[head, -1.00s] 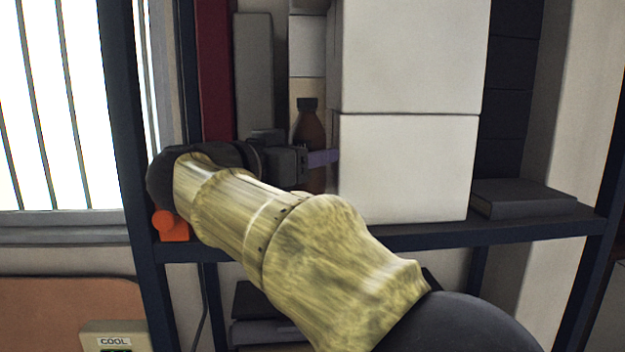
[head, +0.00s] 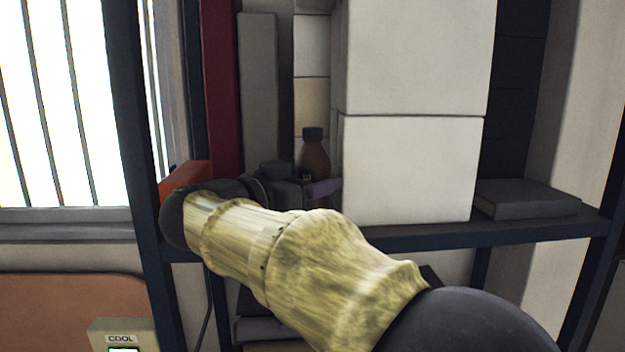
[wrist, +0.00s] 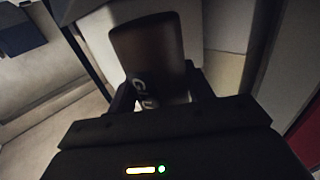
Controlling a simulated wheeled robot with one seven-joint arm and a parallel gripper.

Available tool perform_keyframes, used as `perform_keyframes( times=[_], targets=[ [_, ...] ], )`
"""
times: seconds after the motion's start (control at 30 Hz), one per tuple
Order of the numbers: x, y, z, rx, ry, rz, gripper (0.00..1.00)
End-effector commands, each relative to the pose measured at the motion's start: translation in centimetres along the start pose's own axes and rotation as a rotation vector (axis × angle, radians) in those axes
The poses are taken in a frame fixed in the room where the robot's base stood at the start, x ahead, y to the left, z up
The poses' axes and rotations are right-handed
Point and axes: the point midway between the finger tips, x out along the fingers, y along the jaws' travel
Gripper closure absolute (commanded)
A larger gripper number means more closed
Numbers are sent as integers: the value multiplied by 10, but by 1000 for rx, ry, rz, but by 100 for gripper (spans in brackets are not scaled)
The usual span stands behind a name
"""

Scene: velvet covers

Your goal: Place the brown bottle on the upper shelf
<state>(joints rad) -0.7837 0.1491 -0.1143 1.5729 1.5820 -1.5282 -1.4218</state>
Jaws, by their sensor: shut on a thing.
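The brown bottle (head: 315,157) has a dark cap and is upright at the shelf, left of the white boxes. In the wrist view the bottle (wrist: 148,48) is a dark brown body with pale lettering, between my fingers. My gripper (head: 322,190) is shut on its lower part; it also shows in the wrist view (wrist: 163,92). The shelf board (head: 420,238) runs below the boxes. The bottle's base is hidden behind my gripper and arm, so I cannot tell whether it touches the board.
Stacked white boxes (head: 405,168) stand close right of the bottle. A grey upright item (head: 258,95) and a red one (head: 221,85) stand to the left. An orange object (head: 187,177) is partly behind my wrist. A dark flat box (head: 527,198) lies at right, with some bare board nearby.

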Motion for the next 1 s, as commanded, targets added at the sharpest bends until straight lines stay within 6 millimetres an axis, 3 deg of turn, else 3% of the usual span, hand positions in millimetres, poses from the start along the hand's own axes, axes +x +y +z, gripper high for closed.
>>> perform_keyframes(
  times=[0.67, 0.7, 0.8, 1.0],
  targets=[
    [0, 0, 12, 0, 1, 0, 83],
    [0, 0, 13, -1, 0, 0, 45],
    [0, 0, 12, -1, 0, 0, 27],
    [0, 0, 12, 0, 0, 0, 27]
  ],
)
